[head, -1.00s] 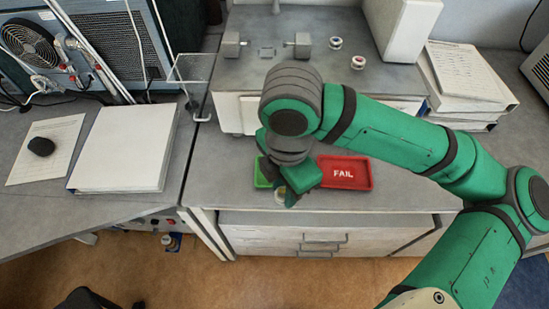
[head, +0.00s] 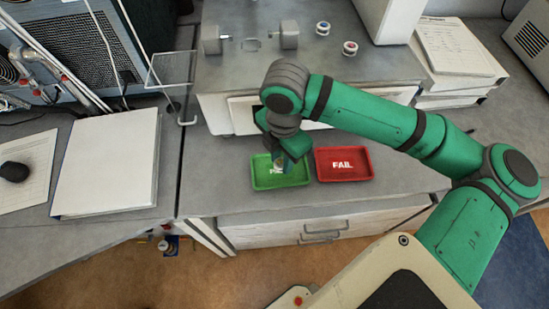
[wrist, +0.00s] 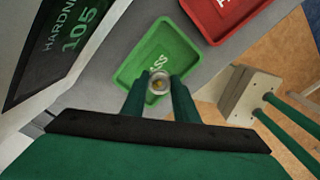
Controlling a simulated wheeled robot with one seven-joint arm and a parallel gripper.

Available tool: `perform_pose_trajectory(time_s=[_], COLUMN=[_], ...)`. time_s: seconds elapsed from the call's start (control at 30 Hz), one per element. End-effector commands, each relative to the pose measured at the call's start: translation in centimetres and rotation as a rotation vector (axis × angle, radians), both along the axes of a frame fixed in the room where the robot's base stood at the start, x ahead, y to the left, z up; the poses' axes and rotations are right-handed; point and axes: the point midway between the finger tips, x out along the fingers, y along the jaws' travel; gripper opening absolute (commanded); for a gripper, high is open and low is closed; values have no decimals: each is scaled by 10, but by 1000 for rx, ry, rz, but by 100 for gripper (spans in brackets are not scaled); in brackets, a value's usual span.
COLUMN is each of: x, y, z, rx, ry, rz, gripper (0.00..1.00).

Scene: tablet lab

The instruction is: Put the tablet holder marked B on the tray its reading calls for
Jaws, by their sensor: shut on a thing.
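My gripper (head: 281,163) is shut on a small round tablet holder (wrist: 158,83), which shows a pale ring with a yellowish tablet inside. No letter is readable on it. In the wrist view my gripper (wrist: 159,88) has the holder between its fingertips, over the green tray (wrist: 140,62). In the head view the green tray (head: 261,183) lies below the gripper, its label partly covered; whether the holder touches the tray I cannot tell. The red FAIL tray (head: 362,176) lies just right of it. A display (wrist: 72,38) in the wrist view reads "HARDN..." and 105.
Two other holders, one blue-ringed (head: 323,28) and one red-ringed (head: 350,48), stand on top of the tester (head: 225,75). Paper stacks (head: 455,50) lie at the right. A white binder (head: 110,160) lies on the left bench. Clear bench surrounds the trays.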

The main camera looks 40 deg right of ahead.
Motion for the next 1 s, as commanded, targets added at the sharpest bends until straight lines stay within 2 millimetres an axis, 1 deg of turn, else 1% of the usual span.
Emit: perform_pose_trajectory(time_s=[0.17,0.33,0.43,0.83,0.87,0.9,0.93,1.0], x=[1,0,1,-1,-1,-1,-1,-1], y=[-4,-9,-8,-11,-11,-11,-11,-11], z=[-8,-31,-41,-46,-46,-46,-46,-46], rx=[2,2,1,1,1,1,1,1], ry=[1,2,1,0,0,0,0,0], rz=[-3,-11,-10,-17,-17,-16,-16,-16], gripper=[2,2,2,2,29,39,46,46])
